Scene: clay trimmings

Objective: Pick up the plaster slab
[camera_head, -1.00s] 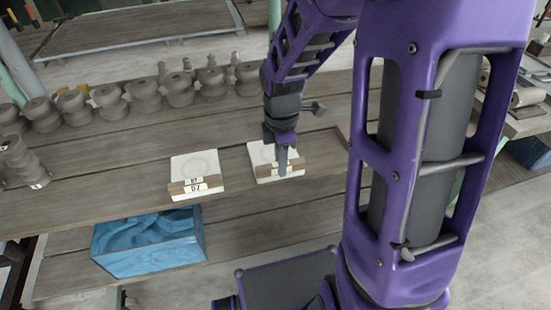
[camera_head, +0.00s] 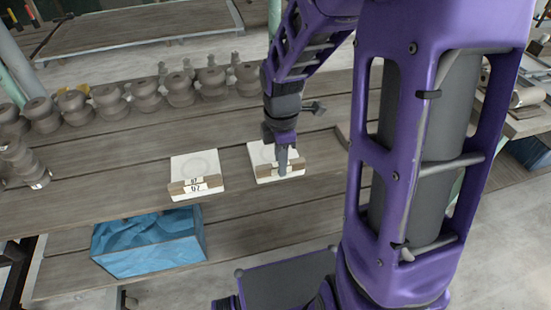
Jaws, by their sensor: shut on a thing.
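Two white plaster slabs, each with a wooden front edge and a label, are on the wooden bench. The left slab (camera_head: 195,166) lies free, its label facing the front. The right slab (camera_head: 259,157) is partly covered by my gripper (camera_head: 284,172). My gripper points down over the front edge of the right slab and is shut on it. The far fingertip and the exact grip are hidden behind the near finger. I cannot tell whether the right slab is off the bench top.
A row of dark clay pots (camera_head: 145,97) stands behind the slabs. A dark rounded item (camera_head: 342,135) lies right of the gripper.

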